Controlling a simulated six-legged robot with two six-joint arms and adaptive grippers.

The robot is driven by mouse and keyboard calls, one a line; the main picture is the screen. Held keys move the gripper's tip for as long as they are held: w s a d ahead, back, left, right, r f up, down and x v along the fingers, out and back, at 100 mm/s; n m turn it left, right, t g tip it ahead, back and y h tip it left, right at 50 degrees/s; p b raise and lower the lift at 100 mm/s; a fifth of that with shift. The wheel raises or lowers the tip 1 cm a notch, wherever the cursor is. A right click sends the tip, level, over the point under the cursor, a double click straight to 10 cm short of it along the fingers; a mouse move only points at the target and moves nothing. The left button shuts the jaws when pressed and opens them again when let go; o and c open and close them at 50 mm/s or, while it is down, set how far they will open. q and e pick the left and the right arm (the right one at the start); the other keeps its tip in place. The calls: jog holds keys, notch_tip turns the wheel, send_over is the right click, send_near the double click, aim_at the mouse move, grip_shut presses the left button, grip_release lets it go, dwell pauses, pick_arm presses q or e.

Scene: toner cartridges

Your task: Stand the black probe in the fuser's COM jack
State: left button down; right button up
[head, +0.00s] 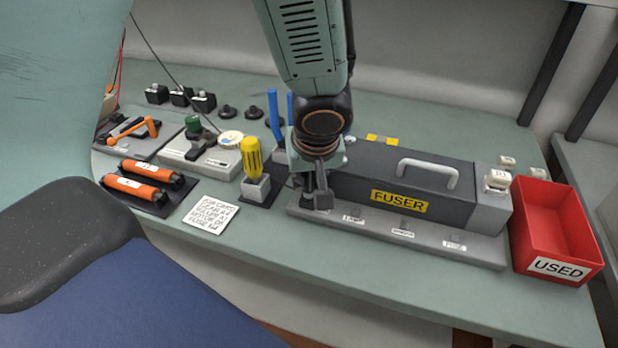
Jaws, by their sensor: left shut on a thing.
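The fuser (350,195) is a long dark grey box with a pale handle and a yellow FUSER label, lying on the bench right of centre. A light grey strip (375,230) along its front carries small dark jacks with white labels reading like lamp, sensor and fuse. My left gripper (316,172) points down at the strip's left end, shut on a dark upright piece that looks like the black probe (308,184). The gripper hides most of the probe and the jack at that end. I cannot tell whether the tip is inside the jack. My right gripper is not in view.
A red USED bin (556,225) stands right of the fuser. Left of the gripper are a yellow-handled screwdriver (251,155) in a holder, two orange rollers (150,172) on a dark tray, and a note card (209,212). Bare bench lies in front of the fuser.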

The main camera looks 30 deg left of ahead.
pick_arm(q)
jog(key=c, duration=1.1)
grip_release()
jog(key=shift+c, duration=0.2)
jog(key=shift+r, duration=0.1)
jog(key=v, duration=0.7)
jog(key=shift+r, duration=0.25)
jog(key=shift+s+d+f, duration=0.1)
jog(key=shift+s+f, duration=0.05)
